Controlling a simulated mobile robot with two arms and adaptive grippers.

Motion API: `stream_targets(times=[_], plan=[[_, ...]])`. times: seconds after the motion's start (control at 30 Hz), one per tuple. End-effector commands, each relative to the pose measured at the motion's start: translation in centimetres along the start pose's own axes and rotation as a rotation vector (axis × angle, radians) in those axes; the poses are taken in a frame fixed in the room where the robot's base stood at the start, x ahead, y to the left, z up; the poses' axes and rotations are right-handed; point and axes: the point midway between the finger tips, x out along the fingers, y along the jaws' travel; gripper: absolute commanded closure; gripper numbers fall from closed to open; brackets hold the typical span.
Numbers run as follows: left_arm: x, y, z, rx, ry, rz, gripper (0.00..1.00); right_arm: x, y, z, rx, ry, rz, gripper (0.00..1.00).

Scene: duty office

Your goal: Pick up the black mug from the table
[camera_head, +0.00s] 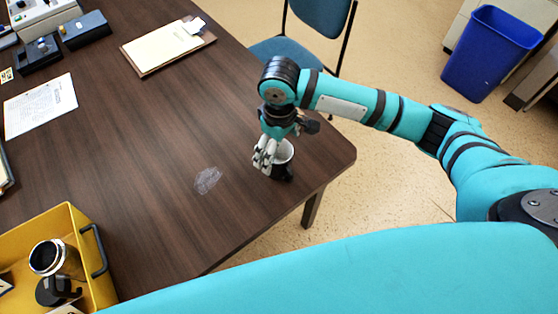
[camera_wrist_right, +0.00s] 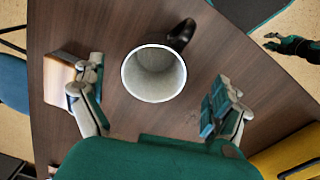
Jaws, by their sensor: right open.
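The black mug (camera_head: 284,153) stands upright near the right corner of the brown table (camera_head: 150,130). Its pale grey inside faces up. My right gripper (camera_head: 285,143) is just above the mug and partly covers it. In the right wrist view the mug (camera_wrist_right: 153,74) is centred between the two spread fingers of the right gripper (camera_wrist_right: 153,88), with a gap on each side. Its handle points to the upper right there. The right gripper is open and empty. My left gripper (camera_wrist_right: 290,44) shows small at the upper right of the wrist view; its opening is unclear.
A yellow crate (camera_head: 24,240) holding a dark cylinder with a shiny rim and a black item stands at lower left. A clipboard (camera_head: 160,52), paper (camera_head: 40,105) and devices lie farther back. A blue chair (camera_head: 280,52) stands behind the table; a blue bin (camera_head: 485,55) is beyond.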

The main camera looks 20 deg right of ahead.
Motion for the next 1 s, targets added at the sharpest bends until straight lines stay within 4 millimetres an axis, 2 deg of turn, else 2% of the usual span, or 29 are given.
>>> stream_targets(times=[0.1, 0.27, 0.6, 0.87, 1.0], plan=[[0.0, 0.0, -0.1, 0.000, 0.001, 0.000, 0.71, 1.3, 0.0, 0.0, 0.000, 0.000, 0.000, 0.00], [-0.1, 0.0, -0.1, 0.000, 0.001, 0.000, 0.71, 2.2, 0.1, 0.0, 0.000, -0.001, 0.000, 0.00], [-0.4, 0.0, -0.1, 0.000, 0.001, 0.000, 0.71, 6.7, 0.6, -0.3, 0.000, -0.001, 0.001, 0.00], [-0.4, 0.0, -0.1, 0.000, 0.001, 0.000, 0.71, 7.0, 0.6, -0.3, -0.001, 0.001, 0.001, 0.00], [-0.4, 0.0, -0.1, 0.000, 0.001, 0.000, 0.71, 7.0, 0.6, -0.3, -0.001, 0.001, 0.001, 0.16]])
